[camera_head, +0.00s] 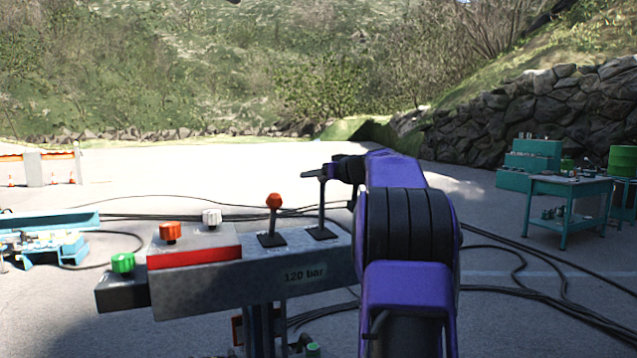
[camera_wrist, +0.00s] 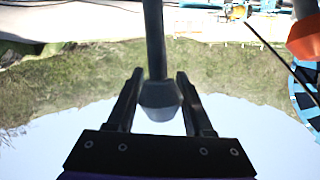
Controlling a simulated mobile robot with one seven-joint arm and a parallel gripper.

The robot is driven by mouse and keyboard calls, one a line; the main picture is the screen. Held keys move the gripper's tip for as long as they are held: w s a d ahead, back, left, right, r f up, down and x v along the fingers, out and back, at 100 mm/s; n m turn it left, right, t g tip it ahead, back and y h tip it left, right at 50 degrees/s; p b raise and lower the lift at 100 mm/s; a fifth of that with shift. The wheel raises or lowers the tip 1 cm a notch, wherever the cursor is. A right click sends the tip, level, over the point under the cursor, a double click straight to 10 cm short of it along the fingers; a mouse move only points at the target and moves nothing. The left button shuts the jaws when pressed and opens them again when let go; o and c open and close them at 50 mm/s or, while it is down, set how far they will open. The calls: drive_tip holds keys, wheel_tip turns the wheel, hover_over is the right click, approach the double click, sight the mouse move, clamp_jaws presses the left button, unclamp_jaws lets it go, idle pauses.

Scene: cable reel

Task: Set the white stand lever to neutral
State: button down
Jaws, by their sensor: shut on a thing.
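The control stand (camera_head: 235,285), marked 120 bar, has two levers on top. The right lever (camera_head: 322,208) has a thin dark rod and looks close to upright in the head view; its knob is hidden there behind my gripper (camera_head: 320,173). In the wrist view, the lever's grey faceted knob (camera_wrist: 160,98) lies between the two fingers of my gripper (camera_wrist: 160,78), which is shut on it. The knob is in shade, so I cannot tell surely whether it is white. The other lever (camera_head: 272,225) has an orange-red knob and stands to the left.
Green (camera_head: 123,262), orange (camera_head: 170,231) and white (camera_head: 211,217) knobs sit on the stand's left part. The orange-red lever knob is close by in the wrist view (camera_wrist: 306,38). Black cables (camera_head: 545,290) lie on the ground. A teal workbench (camera_head: 568,190) stands far right.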

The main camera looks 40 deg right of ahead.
drive_tip(key=shift+w+d+f, duration=0.1)
drive_tip(key=shift+w+f, duration=0.2)
drive_tip(key=shift+w, duration=0.1)
drive_tip(key=shift+c, duration=1.6)
unclamp_jaws()
drive_tip(key=shift+w+d+f, duration=0.1)
drive_tip(key=shift+w+f, duration=0.05)
drive_tip(key=b+v, duration=0.4)
drive_tip(key=v, duration=1.3)
drive_tip(key=shift+s, duration=0.3)
drive_tip(key=shift+a, duration=0.2)
